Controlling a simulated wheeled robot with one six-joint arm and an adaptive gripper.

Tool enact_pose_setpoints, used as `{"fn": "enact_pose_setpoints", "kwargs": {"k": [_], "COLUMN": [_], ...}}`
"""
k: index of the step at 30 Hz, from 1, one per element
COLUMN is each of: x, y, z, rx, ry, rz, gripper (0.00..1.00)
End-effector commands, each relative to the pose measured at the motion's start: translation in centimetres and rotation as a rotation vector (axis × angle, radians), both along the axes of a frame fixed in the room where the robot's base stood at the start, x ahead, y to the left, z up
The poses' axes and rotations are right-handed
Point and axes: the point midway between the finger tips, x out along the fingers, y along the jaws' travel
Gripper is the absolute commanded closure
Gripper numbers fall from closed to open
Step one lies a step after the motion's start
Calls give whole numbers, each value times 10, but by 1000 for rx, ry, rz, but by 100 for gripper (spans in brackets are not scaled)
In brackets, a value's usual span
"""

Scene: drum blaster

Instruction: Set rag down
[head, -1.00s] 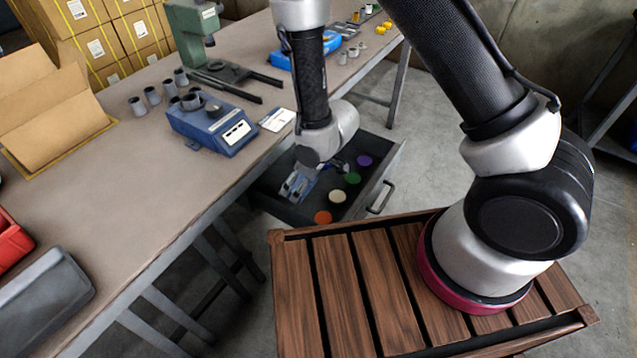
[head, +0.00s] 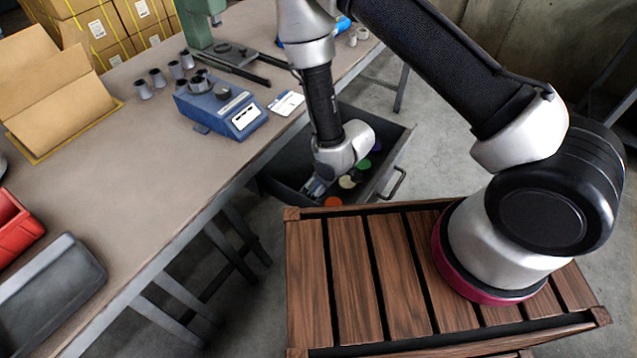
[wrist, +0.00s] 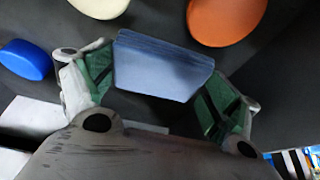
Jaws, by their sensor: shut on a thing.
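The rag (wrist: 162,66) is a folded blue-grey cloth between the green-padded fingers of my gripper (wrist: 160,88) in the wrist view. My gripper is shut on it. In the head view my gripper (head: 314,187) reaches down into the open dark drawer (head: 283,182) under the workbench, near its front left part. I cannot tell whether the rag touches the drawer floor.
In the drawer are an orange disc (wrist: 226,18), a cream disc (wrist: 98,6) and a blue disc (wrist: 25,60) near the rag; green and purple ones lie farther right. The workbench (head: 130,200) stands left of the drawer. The slatted wooden top (head: 350,270) is in front.

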Motion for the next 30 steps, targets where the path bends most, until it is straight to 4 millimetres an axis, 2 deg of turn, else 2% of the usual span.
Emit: {"fn": "enact_pose_setpoints", "kwargs": {"k": [5, 6, 8, 20, 23, 30], "x": [0, 0, 0, 0, -2, -12], "y": [0, 0, 0, 0, -3, -16], "z": [-2, -3, -2, 0, 11, 51], "rx": [-1, -1, 0, 0, 1, 2], "ry": [1, 1, 0, 0, -1, -1], "rz": [0, 0, 0, 0, 0, 0], "gripper": [30, 9, 0, 0, 0, 0]}}
